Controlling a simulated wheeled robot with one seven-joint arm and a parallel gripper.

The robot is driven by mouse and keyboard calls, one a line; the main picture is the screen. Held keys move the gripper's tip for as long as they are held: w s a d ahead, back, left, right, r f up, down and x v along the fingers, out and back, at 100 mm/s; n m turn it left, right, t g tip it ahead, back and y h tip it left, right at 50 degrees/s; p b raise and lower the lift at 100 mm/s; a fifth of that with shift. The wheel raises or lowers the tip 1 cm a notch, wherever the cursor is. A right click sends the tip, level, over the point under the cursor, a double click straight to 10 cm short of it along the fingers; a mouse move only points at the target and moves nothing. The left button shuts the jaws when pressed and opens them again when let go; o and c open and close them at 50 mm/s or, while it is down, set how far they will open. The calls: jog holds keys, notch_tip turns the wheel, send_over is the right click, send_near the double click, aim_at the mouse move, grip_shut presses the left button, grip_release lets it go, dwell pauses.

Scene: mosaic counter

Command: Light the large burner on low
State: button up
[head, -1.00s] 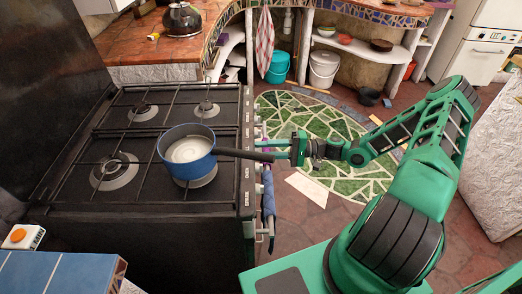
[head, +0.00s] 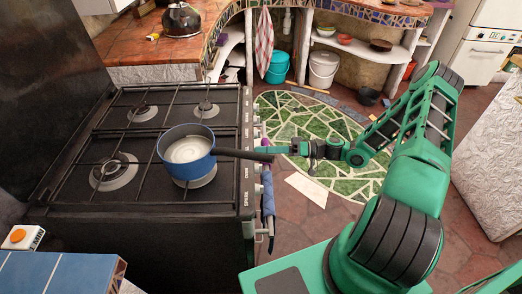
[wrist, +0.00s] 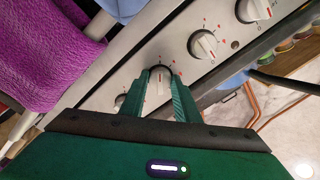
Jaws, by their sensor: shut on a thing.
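The black stove (head: 90,215) stands at left in the head view. A large burner (head: 115,172) is at its near left, bare, with no flame visible. My gripper (head: 284,149) is at the stove's front panel, partly behind the pot handle. In the wrist view my gripper (wrist: 163,88) has its green fingers on either side of a white knob (wrist: 160,75) and is shut on it. Another knob (wrist: 203,44) and a further knob (wrist: 253,10) sit up the panel to the right. One more knob (wrist: 120,100) shows partly beside the left finger.
A blue pot (head: 187,158) with white contents stands on the near right burner, its dark handle (head: 245,155) reaching over the panel towards my gripper. A purple cloth (wrist: 45,50) hangs along the front rail. A kettle (head: 183,19) stands on the back counter.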

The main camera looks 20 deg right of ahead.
jog(key=shift+f+n, duration=0.3)
jog(key=shift+n, duration=0.4)
jog(key=shift+w+d, duration=0.1)
jog(key=shift+d, duration=0.05)
jog(key=o, duration=1)
jog(key=shift+o, duration=0.2)
jog(key=v, duration=1)
jog(key=shift+d, duration=0.35)
grip_shut()
dwell(0.5)
